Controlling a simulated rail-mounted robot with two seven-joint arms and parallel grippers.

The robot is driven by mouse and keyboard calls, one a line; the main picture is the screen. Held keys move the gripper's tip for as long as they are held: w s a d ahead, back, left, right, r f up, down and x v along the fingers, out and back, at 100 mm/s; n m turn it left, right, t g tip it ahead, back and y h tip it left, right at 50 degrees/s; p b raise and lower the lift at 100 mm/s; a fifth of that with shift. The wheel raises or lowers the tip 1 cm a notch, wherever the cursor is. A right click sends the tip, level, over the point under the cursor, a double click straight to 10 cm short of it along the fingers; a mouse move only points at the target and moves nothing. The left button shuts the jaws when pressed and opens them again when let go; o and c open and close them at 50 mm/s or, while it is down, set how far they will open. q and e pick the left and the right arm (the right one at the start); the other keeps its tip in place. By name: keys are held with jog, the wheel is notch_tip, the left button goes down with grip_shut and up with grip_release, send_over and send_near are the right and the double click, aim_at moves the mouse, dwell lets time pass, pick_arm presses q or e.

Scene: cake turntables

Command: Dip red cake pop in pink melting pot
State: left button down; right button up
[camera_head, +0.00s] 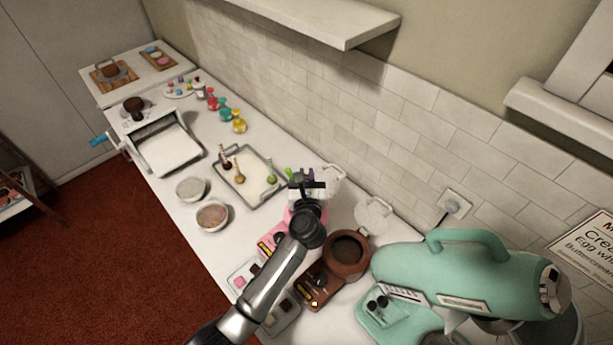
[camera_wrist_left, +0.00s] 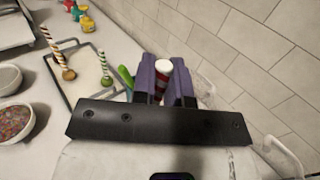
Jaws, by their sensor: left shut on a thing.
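My left gripper (camera_head: 307,184) is above the pink melting pot (camera_head: 289,214), which is mostly hidden by my gripper and arm. In the left wrist view its purple fingers (camera_wrist_left: 166,85) are shut on a red-and-white striped stick (camera_wrist_left: 163,70) with a white end. The cake pop on that stick is hidden below the fingers, so I cannot tell whether it touches the pot. My right gripper is not in view.
A tray (camera_head: 262,199) with several other cake pops lies to the left. A brown melting pot (camera_head: 347,253) stands to the right, before a mint-green mixer (camera_head: 455,268). Two bowls, one of sprinkles (camera_head: 212,216), sit near the counter's front edge. The tiled wall is behind.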

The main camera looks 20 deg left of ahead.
pick_arm(q)
jog(key=shift+a+f+b, duration=0.1)
jog(key=shift+f+b, duration=0.7)
jog(key=shift+f, duration=0.15)
notch_tip(320, 180, down, 8)
jog(key=b, duration=0.6)
jog(key=shift+r+b, duration=0.15)
jog(key=shift+b, duration=0.25)
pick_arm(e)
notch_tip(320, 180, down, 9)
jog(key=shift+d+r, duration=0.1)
pick_arm(q)
jog(key=shift+f+b, duration=0.75)
jog(key=shift+f, duration=0.1)
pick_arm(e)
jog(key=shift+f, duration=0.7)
pick_arm(q)
jog(key=shift+f, duration=0.1)
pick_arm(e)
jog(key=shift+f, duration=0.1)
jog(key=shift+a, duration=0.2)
